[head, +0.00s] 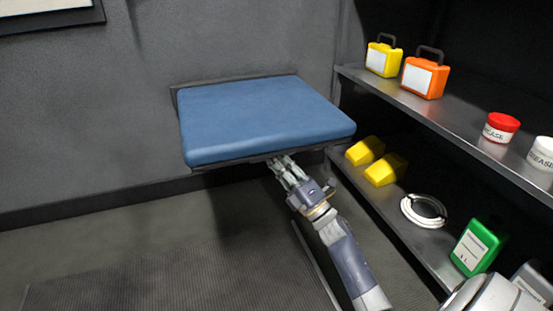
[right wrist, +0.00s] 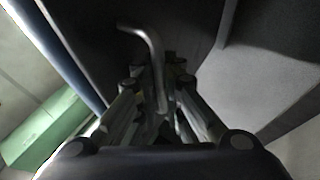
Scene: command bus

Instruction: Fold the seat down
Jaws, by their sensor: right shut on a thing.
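The blue padded seat (head: 262,118) juts out flat from the grey wall, level or nearly so, with its dark frame (head: 228,160) showing under the cushion. My right gripper (head: 281,164) is at the seat's front underside, its fingertips partly hidden by the edge. In the right wrist view, my right gripper (right wrist: 165,75) is shut on a bent metal lever (right wrist: 150,38) beneath the dark underside of the seat. The head view does not show the lever. My left gripper is in neither view.
A metal shelf unit (head: 440,118) stands close on the right. It holds a yellow case (head: 383,58), an orange case (head: 424,77), grease tubs (head: 500,128), yellow blocks (head: 384,170), a white coil (head: 423,210) and a green container (head: 475,246). The floor left of my arm is clear.

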